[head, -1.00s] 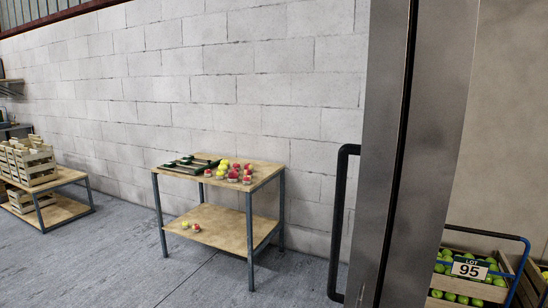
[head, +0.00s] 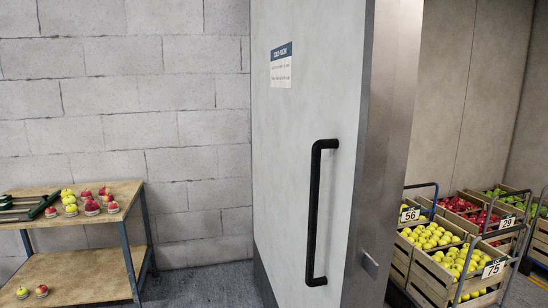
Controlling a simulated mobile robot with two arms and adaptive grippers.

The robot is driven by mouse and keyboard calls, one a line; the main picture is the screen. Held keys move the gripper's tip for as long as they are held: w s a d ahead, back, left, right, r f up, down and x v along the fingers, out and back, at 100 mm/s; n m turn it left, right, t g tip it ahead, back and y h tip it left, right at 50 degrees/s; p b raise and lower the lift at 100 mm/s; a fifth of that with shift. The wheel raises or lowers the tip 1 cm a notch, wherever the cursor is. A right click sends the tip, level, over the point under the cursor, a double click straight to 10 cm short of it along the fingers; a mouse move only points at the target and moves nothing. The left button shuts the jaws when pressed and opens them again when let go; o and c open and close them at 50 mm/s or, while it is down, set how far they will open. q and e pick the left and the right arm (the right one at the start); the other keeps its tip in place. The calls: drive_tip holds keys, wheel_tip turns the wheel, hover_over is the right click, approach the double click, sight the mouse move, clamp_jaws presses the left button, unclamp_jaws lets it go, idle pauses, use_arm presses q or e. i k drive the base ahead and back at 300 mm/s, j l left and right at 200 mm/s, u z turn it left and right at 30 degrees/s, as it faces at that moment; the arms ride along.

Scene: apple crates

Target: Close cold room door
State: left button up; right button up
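The cold room door (head: 300,130) stands open in the middle of the head view, a pale panel with a steel edge (head: 385,130). A black vertical bar handle (head: 315,210) is fixed on its face near that edge. A small paper sign (head: 281,66) with a blue header is on the panel. A small metal latch piece (head: 370,264) shows on the edge. Neither of my grippers is in view.
Right of the door, the cold room holds crates of yellow apples (head: 431,285) and red apples, with lot cards and blue cart handles. A wooden-topped table (head: 110,262) with apples stands left against the block wall (head: 190,130). Grey floor (head: 208,287) is clear between table and door.

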sight(323, 76)
drive_tip(key=z, duration=0.65)
drive_tip(key=i+j+z, duration=0.2)
drive_tip(key=j+z, duration=0.2)
drive_tip(key=i+j+z, duration=0.1)
drive_tip(key=j+z, duration=0.25)
drive_tip(key=j, duration=0.2)
drive_tip(key=j+z, duration=0.8)
drive_tip(key=j, duration=0.25)
